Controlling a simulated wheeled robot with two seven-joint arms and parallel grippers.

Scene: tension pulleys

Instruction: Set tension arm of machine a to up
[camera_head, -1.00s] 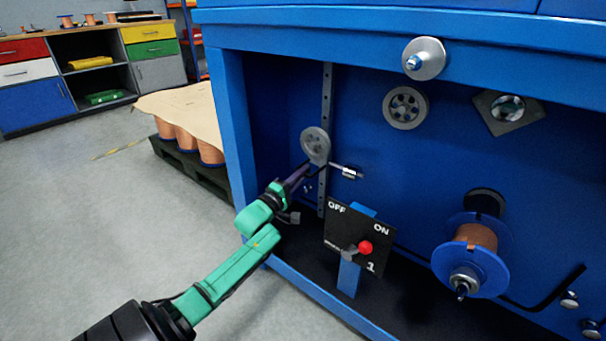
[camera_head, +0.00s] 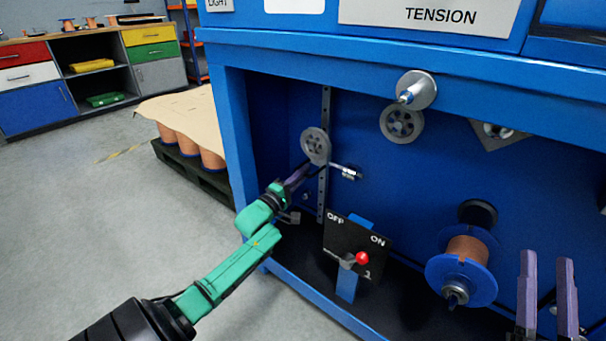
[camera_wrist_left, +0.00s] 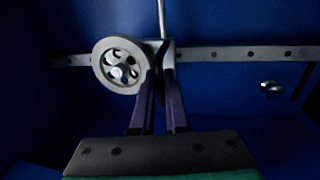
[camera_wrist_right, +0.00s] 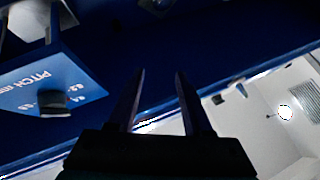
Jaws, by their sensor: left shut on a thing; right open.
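The tension arm is a grey spoked pulley (camera_head: 315,145) with a metal rod (camera_head: 346,171), set at a vertical perforated rail (camera_head: 325,112) inside the blue machine. My left gripper (camera_head: 309,168) is shut on the arm just below the pulley. In the left wrist view, the fingers (camera_wrist_left: 160,80) close on the arm's block beside the pulley (camera_wrist_left: 119,65); the exact contact is dark. My right gripper (camera_head: 546,256) is open and empty, in front of the machine at the lower right. Its fingers (camera_wrist_right: 157,75) also show apart in the right wrist view.
A switch plate (camera_head: 352,243) marked OFF and ON with a red knob stands below the arm. A copper spool (camera_head: 466,262) sits left of my right gripper. The TENSION sign (camera_head: 440,16) is on the upper panel. A pallet of spools (camera_head: 190,150) stands at left.

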